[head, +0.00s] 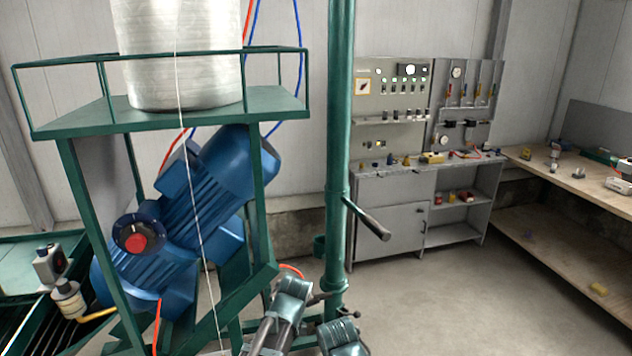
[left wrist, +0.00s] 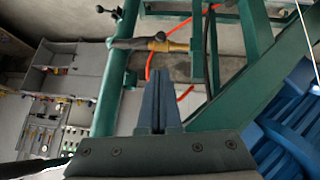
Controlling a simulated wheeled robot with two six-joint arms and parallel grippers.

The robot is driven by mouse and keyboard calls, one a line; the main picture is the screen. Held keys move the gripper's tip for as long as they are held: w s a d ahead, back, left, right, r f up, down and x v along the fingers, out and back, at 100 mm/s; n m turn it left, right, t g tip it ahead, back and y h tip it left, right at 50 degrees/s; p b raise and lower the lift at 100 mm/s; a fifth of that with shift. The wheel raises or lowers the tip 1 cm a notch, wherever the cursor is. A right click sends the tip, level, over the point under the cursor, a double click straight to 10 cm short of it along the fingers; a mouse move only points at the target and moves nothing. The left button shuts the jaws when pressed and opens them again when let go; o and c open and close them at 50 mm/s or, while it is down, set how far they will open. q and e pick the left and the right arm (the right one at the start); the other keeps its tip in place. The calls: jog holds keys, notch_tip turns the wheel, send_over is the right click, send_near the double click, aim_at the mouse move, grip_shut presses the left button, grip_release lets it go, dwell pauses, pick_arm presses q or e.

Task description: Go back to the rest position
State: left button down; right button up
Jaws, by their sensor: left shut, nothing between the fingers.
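My left gripper (left wrist: 160,85) shows in the left wrist view, its two dark fingers together with nothing between them. Beyond its tips, apart from it, a grey bar with a brass-coloured part (left wrist: 178,47) lies across the green frame. A green post (left wrist: 115,75) stands to the left of the fingers. I cannot make out either gripper in the head view. Grey-green jointed metal parts show at its bottom centre, but I cannot tell whether they are mine. My right gripper is not in view.
A green post (head: 340,120) with a projecting dark handle (head: 368,220) stands at the centre. A green frame (head: 180,118) holds a white fibre spool (head: 185,60) above blue motors (head: 195,205). A grey cabinet (head: 390,225) and wooden bench (head: 580,180) stand behind right. Floor is clear at right.

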pick_arm(q)
jog(key=s+a+f+m+g, duration=0.2)
jog(key=s+a+f+g, duration=0.15)
jog(key=s+a, duration=0.45)
jog(key=s+a+f+m+g, duration=0.2)
jog(key=s+a+g, duration=0.15)
jog(key=s, duration=0.95)
jog(key=s+d+f+m+g+b, duration=0.1)
jog(key=s+d+m, duration=0.2)
jog(key=d, duration=0.8)
jog(key=shift+s+d+m+y+b, duration=0.25)
jog(key=shift+s+m+y+b, duration=0.1)
jog(key=shift+s, duration=0.9)
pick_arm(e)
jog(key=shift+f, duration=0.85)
